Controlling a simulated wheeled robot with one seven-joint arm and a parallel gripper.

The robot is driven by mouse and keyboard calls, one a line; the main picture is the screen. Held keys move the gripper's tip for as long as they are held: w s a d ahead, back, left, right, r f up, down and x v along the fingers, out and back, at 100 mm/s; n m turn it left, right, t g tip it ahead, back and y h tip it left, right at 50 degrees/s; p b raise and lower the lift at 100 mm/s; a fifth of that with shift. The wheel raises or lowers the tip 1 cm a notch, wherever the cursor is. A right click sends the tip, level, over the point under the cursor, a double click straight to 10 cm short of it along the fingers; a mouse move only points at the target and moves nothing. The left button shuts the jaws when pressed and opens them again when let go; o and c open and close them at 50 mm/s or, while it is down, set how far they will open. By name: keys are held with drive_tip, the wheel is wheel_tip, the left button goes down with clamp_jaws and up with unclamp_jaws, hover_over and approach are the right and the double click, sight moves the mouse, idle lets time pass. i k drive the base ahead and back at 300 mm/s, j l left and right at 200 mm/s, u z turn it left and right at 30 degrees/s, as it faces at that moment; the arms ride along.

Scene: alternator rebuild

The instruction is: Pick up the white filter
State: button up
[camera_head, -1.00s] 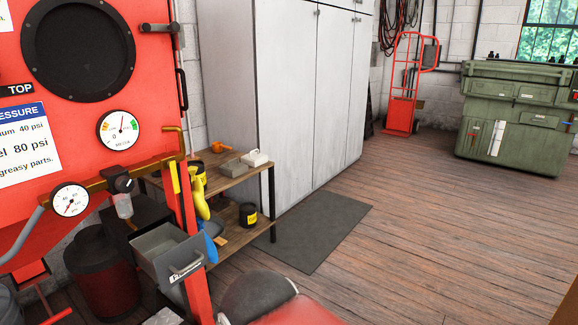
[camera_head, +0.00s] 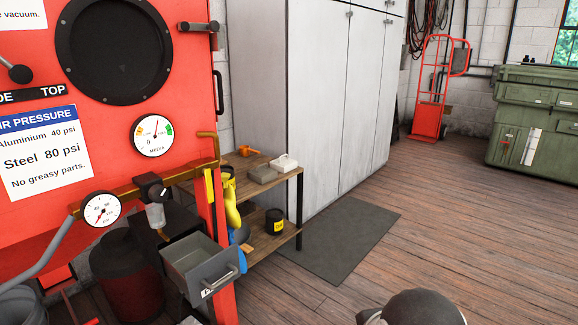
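A small white blocky piece (camera_head: 285,162) lies on the upper board of the wooden shelf (camera_head: 284,181), left of the grey cabinet. It may be the white filter, but it is too small to tell for sure. A grey tray-like piece (camera_head: 263,174) lies just in front and to the left of it. My gripper is not in view, so its state and its distance from the white piece do not show.
A red blast cabinet (camera_head: 100,185) with gauges and an open grey drawer (camera_head: 200,264) fills the left. An orange item (camera_head: 248,151) and a black can (camera_head: 275,221) are on the shelf. A dark rounded shape (camera_head: 425,308) shows at the bottom. Open floor lies right.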

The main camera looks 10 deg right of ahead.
sight(284, 165)
drive_tip(key=i+l, duration=0.1)
drive_tip(key=i, duration=0.55)
drive_tip(key=i+l+u, duration=0.1)
drive_tip(key=i, duration=0.55)
drive_tip(key=i+l, duration=0.15)
drive_tip(key=i, duration=0.5)
drive_tip(key=i+l+u, duration=0.1)
drive_tip(key=i, duration=0.5)
